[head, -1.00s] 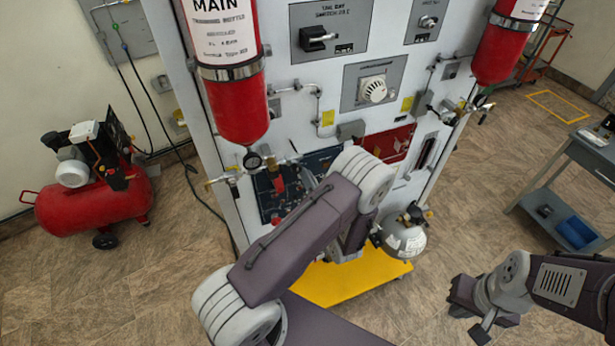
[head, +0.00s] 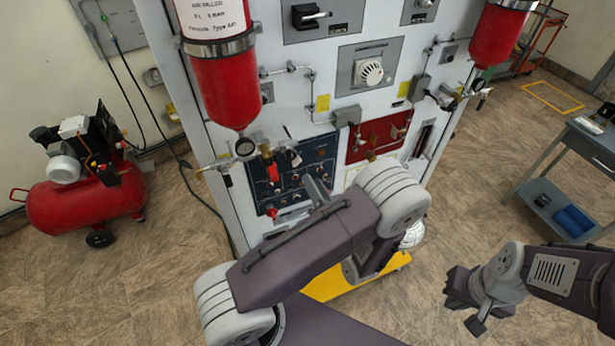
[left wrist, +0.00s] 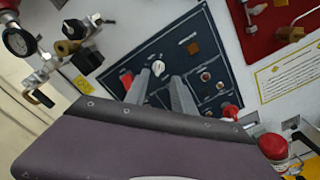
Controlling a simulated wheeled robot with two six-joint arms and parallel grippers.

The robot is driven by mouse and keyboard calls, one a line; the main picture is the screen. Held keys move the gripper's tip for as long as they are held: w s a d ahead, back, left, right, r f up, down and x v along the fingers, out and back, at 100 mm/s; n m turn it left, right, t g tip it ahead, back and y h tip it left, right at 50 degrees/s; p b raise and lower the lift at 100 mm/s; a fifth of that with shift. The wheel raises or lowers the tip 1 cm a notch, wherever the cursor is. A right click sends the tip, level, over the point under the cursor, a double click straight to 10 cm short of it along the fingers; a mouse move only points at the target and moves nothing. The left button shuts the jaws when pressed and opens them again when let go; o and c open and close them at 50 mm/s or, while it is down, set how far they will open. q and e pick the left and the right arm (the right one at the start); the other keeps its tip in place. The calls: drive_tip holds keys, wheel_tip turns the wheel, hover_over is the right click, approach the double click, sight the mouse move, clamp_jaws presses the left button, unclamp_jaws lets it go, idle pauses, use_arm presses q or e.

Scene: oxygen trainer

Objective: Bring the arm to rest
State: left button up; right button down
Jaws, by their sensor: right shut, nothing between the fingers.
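My left arm reaches across the lower middle of the head view, and its forearm hides most of my left gripper. The grey fingertips of my left gripper (head: 318,190) show in front of the dark blue control panel (head: 290,172). In the left wrist view, the two fingers of the left gripper (left wrist: 163,90) are apart with nothing between them, in front of the same panel (left wrist: 205,50). I cannot tell their exact distance from it. My right gripper (head: 468,302) is shut and empty over the floor at the lower right.
The white trainer cabinet (head: 300,85) carries red cylinders (head: 222,80), gauges and valves near my left arm. A yellow base (head: 330,285) and a partly hidden pale round tank (head: 412,236) lie below. A red compressor (head: 85,205) stands left, a grey cart (head: 590,145) right.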

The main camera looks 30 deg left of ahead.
use_arm(q)
drive_tip(key=shift+s+d, duration=0.35)
